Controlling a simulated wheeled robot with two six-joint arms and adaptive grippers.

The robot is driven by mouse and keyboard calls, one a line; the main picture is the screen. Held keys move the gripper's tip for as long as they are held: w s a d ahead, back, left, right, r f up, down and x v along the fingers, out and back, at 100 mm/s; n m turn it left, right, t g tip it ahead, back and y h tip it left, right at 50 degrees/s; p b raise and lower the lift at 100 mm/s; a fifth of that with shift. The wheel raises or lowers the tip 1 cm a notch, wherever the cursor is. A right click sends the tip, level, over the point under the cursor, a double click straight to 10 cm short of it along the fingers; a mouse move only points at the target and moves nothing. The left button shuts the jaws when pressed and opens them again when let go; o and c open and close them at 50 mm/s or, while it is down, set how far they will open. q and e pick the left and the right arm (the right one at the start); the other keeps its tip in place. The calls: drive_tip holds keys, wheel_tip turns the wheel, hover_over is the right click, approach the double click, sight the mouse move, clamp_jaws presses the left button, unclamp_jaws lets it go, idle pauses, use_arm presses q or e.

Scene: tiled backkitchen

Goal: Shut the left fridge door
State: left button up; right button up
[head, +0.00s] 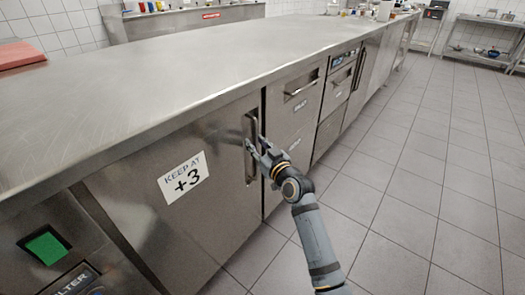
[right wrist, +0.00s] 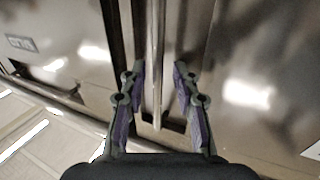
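The left fridge door (head: 215,215) is a steel panel with a "KEEP AT +3" sign, under the long counter. A dark gap (head: 263,120) runs along its right edge; I cannot tell for sure whether it stands slightly ajar. Its upright bar handle (head: 251,128) is near that edge. My right gripper (head: 259,153) is at the handle. In the right wrist view, its fingers (right wrist: 158,85) are open, one on each side of the handle bar (right wrist: 155,55), with space visible between bar and fingers. My left gripper is not in view.
The steel counter top (head: 180,65) extends above the door. Drawers (head: 296,95) with handles stand right of it. A green switch (head: 46,246) is at the lower left. The tiled floor (head: 400,190) on the right is clear.

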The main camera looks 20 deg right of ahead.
drive_tip(key=v, duration=1.1)
